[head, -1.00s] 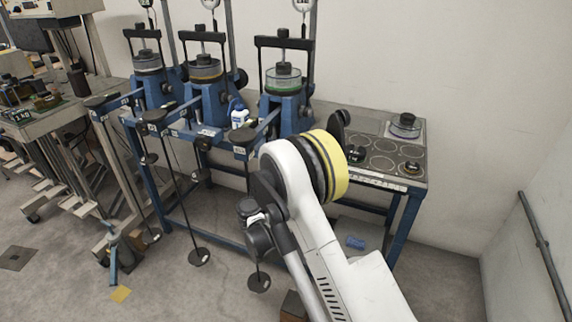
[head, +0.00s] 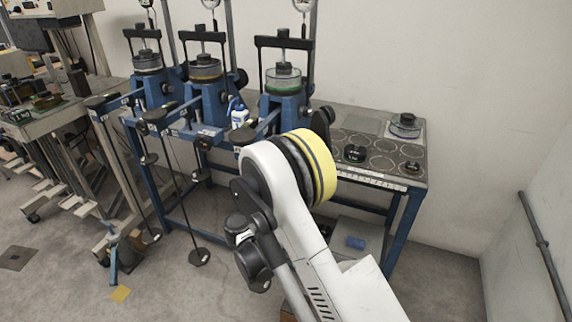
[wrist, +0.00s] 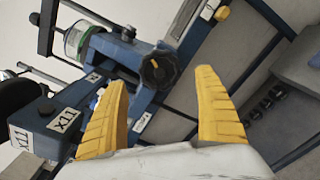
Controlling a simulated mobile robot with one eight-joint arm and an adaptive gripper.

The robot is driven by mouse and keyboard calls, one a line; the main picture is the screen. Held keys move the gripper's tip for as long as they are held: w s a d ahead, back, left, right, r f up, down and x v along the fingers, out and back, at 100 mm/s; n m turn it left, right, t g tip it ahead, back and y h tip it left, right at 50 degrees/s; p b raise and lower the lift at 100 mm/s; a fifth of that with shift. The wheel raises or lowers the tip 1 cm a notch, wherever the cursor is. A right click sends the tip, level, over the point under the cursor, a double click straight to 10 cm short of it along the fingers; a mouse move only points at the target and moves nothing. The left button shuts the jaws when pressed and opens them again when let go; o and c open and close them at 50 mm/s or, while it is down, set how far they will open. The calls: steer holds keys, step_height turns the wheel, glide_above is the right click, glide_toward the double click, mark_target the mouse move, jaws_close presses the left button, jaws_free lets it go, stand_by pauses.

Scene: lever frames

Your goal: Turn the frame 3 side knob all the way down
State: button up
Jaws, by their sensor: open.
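The side knob (wrist: 159,70) is round and black with a small orange mark, on a blue frame (wrist: 140,48) in the wrist view. This looks like the rightmost frame (head: 286,112) in the head view, with a greenish clear cup (head: 284,82) on it; the cup also shows in the wrist view (wrist: 76,42). My gripper (wrist: 161,76) is open, its two yellow fingers either side of the knob in the picture. The knob appears beyond the fingertips, with no contact visible. In the head view my arm hides the gripper.
A lever block (wrist: 48,112) with white labels is at left in the wrist view. Two more blue frames (head: 208,100) (head: 150,85) stand left. A white-and-blue bottle (head: 239,117) stands among them. The tabletop (head: 372,127) at right holds small dark parts.

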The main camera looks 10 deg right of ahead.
steer(key=w+d+m, duration=0.1)
steer(key=m, duration=0.5)
steer(key=w+d+m, duration=0.1)
steer(key=w+m, duration=0.1)
steer(key=m, duration=0.4)
steer(key=w+d+m, duration=0.1)
steer(key=m, duration=0.5)
steer(key=shift+w+d+m, duration=0.3)
steer(key=shift+w, duration=0.05)
steer(key=c, duration=1.3)
